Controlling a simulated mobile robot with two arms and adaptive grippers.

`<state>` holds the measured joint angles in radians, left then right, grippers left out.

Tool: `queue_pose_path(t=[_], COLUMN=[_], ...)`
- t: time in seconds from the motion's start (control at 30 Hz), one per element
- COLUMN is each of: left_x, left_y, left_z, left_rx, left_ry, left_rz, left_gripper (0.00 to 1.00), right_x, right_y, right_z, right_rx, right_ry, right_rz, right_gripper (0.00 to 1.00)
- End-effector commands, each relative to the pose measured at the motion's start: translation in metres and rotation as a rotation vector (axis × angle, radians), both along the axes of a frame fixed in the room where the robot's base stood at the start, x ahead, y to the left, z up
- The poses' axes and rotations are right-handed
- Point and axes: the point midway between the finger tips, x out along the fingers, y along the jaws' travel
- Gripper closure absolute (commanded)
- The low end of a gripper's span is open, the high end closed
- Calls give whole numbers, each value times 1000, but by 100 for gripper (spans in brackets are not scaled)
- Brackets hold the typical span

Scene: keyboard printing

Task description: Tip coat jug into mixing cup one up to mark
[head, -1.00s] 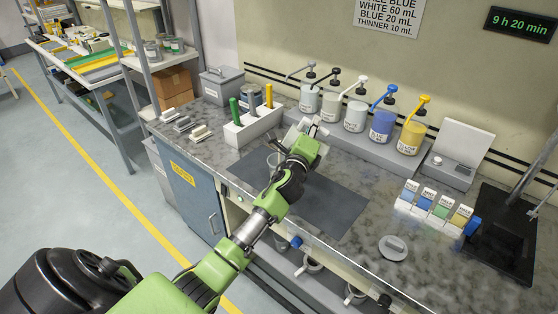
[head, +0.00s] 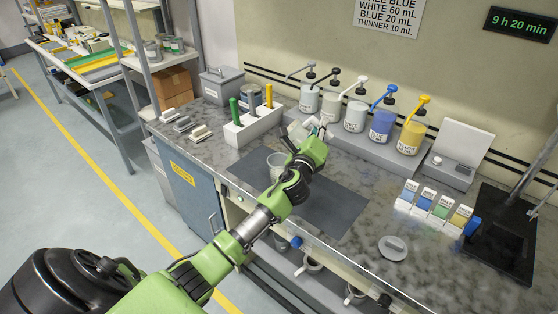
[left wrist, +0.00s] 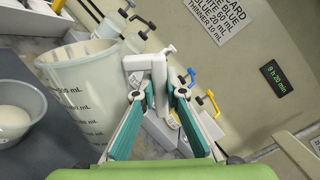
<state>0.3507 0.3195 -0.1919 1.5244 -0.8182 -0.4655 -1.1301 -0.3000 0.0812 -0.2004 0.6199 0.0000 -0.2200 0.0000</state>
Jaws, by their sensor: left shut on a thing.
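My left gripper (head: 300,140) is shut on the pale handle of the coat jug (head: 297,131) above the back of the dark mat. In the left wrist view my fingers (left wrist: 158,85) close on that handle, and the translucent jug (left wrist: 85,90) with mL marks fills the left side. The jug leans left relative to the wall sign. A clear cup, apparently mixing cup one (head: 276,162), stands on the mat left of the gripper. Its round rim shows at the left edge of the wrist view (left wrist: 15,112), with something pale inside. No pouring stream is discernible. My right gripper is out of view.
Several pump bottles (head: 355,116) line a raised shelf at the back. A white holder (head: 255,127) with green and yellow-handled tools stands left of the jug. A round grey lid (head: 393,247) lies at right. The right part of the dark mat (head: 335,205) is clear.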

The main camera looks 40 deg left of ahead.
Motion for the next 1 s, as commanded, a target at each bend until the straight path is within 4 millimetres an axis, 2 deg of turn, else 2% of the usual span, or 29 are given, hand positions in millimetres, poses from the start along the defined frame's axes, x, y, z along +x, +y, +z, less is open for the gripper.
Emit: queue_pose_path(t=[0.03, 0.07, 0.13, 0.17, 0.23, 0.3, 0.37, 0.57, 0.83, 1.0], left_x=[3, 4, 4, 4, 3, 3, 1, 1, 1, 1], left_y=[-5, -9, -12, -11, -7, -8, 0, -3, -3, -3], left_z=[-5, -8, -11, -18, -42, -48, -68, -64, -44, -45], left_rx=[164, 247, 318, 371, 632, 716, 860, 854, 850, 848], left_ry=[49, 74, 97, 117, 199, 223, 271, 264, 264, 264], left_rz=[-1, 0, 2, 3, 4, 5, 5, 5, 4, 4], left_gripper=[100, 100, 100, 100, 100, 100, 100, 100, 100, 100], right_x=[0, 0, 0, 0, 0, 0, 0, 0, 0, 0], right_y=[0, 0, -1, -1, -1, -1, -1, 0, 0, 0], right_z=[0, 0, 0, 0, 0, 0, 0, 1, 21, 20], right_rx=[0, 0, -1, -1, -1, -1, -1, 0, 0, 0], right_ry=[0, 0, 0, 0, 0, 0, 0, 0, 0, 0], right_rz=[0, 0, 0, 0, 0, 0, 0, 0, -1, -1], right_gripper=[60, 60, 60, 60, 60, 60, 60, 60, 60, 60])
